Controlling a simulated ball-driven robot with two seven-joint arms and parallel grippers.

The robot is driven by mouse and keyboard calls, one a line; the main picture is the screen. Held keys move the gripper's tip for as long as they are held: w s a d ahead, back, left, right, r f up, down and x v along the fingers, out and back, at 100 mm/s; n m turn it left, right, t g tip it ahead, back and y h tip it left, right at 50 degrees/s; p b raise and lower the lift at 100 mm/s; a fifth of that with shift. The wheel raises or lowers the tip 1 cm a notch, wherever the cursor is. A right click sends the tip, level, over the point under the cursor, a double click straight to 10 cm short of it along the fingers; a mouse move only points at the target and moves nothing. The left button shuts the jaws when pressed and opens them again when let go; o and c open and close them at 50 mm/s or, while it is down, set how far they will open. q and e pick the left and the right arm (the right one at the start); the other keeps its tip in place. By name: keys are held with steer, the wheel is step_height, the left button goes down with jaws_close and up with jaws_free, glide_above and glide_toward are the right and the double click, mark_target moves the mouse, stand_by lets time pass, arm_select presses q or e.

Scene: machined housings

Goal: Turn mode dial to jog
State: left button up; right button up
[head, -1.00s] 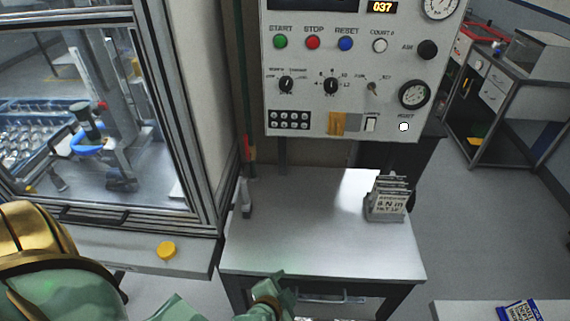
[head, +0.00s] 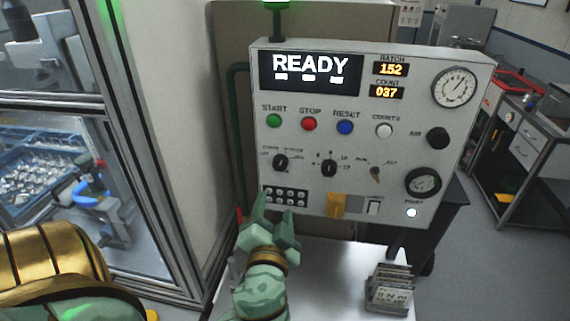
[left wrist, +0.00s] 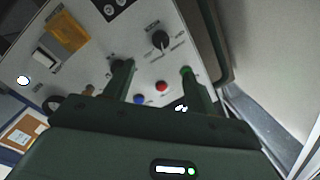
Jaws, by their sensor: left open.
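My left gripper (head: 273,205) is open and empty, below the left dial and in front of the panel's lower left, apart from the dial. In the left wrist view the left dial (left wrist: 160,40) shows between and beyond the two fingers (left wrist: 157,75). My right gripper is out of view.
Start (head: 274,121), stop (head: 309,124) and reset (head: 345,127) buttons sit above the dials. A block of small black keys (head: 286,196) and a yellow plate (head: 337,205) lie below them. A card holder (head: 390,290) stands on the table. A glazed machine frame (head: 150,130) borders the left.

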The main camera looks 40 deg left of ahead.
arm_select(q)
steer(key=p, duration=0.2)
glide_toward(280, 166)
steer(key=p+x, duration=0.1)
steer(key=x, duration=0.5)
steer(key=shift+w+a+r, duration=0.1)
steer(key=shift+w+a, duration=0.1)
steer(key=shift+w, duration=0.05)
steer(key=shift+w+a+p, duration=0.35)
steer(key=shift+w+a, duration=0.05)
steer(key=shift+w, duration=0.05)
steer(key=shift+w+a, duration=0.1)
steer(key=shift+w, duration=0.1)
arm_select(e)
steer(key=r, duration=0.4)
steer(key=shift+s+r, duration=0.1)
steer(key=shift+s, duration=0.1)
arm_select(q)
steer(key=shift+c, duration=0.4)
steer(key=c, duration=0.9)
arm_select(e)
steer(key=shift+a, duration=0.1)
